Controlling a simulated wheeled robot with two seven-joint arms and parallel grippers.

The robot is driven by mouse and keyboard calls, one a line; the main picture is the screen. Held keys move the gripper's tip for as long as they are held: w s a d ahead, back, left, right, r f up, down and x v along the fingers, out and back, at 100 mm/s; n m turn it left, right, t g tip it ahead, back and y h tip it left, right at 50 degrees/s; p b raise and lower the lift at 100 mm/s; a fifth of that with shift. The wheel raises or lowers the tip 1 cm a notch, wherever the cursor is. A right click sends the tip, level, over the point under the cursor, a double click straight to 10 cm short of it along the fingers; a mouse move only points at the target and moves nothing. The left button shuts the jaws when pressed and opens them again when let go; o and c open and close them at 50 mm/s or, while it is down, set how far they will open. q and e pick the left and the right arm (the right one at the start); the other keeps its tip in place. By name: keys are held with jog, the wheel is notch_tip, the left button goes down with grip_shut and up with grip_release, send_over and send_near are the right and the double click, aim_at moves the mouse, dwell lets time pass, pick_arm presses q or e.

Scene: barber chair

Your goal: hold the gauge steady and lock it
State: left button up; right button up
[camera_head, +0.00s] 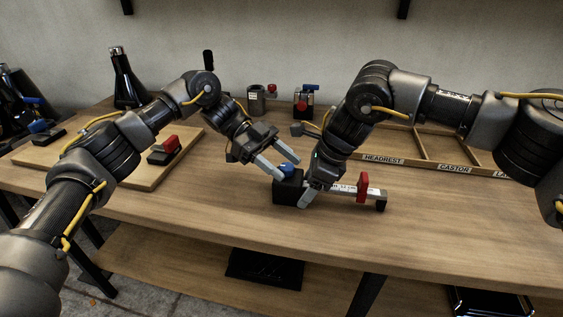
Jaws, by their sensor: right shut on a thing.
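The gauge lies on the wooden bench in the head view. It has a black block (287,191) with a blue knob (287,169) on top, and a pale marked scale bar (343,189) running right. A red slider (362,188) stands on the bar, near its black end piece (381,201). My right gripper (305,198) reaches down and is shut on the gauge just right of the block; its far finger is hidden. My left gripper (289,168) is open, its two fingers pointing at the blue knob. I cannot tell whether they touch it.
A wooden board (125,155) with a small red-topped block (164,150) lies at the left. A dark bottle (125,80) stands behind. A divided tray (425,160) with labels such as HEADREST lies at the back right. The bench front (300,225) is clear.

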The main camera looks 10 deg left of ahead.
pick_arm(q)
jog(key=v, duration=1.2)
dwell(0.4)
pick_arm(e)
jog(key=o, duration=1.6)
jog(key=shift+c, duration=0.2)
